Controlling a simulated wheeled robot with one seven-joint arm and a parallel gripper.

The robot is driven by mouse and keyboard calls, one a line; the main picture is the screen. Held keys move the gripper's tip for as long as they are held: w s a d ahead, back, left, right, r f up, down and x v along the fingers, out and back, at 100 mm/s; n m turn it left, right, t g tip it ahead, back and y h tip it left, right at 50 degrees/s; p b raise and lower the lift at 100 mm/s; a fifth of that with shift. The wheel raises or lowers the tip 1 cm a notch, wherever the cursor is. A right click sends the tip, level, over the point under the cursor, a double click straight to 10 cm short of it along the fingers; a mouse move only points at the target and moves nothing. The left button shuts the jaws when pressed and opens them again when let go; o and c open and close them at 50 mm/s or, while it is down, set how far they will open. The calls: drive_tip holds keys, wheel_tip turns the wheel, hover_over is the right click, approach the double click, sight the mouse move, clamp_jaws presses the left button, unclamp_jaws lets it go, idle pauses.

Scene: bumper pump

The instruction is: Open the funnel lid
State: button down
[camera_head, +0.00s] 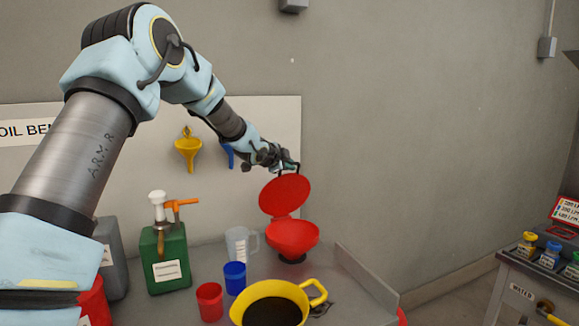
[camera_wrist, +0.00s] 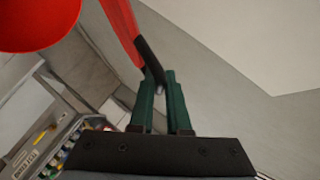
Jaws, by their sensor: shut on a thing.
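The red funnel (camera_head: 292,238) stands on the bench with its round red lid (camera_head: 284,195) raised, tilted up above the bowl and joined at the bowl's rear rim. My gripper (camera_head: 288,166) is at the lid's upper edge, shut on the black lid handle. In the wrist view the green fingers of my gripper (camera_wrist: 158,85) close around the black handle (camera_wrist: 151,60). The lid shows there nearly edge-on (camera_wrist: 121,28), and part of the red funnel bowl (camera_wrist: 38,24) is at the upper left.
A yellow oil pan (camera_head: 313,286), blue cup (camera_head: 235,278), red cup (camera_head: 209,301), clear jug (camera_head: 238,243) and green pump can (camera_head: 165,262) stand near the funnel. A yellow funnel (camera_head: 188,150) hangs on the board behind. Another counter (camera_head: 530,291) is at the right.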

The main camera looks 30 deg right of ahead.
drive_tip(key=c, duration=0.9)
unclamp_jaws()
drive_tip(key=b+v, duration=0.2)
drive_tip(key=v, duration=0.8)
drive_tip(key=shift+s+a+b, duration=0.25)
drive_tip(key=shift+a+b, duration=0.05)
drive_tip(key=shift+r, duration=0.1)
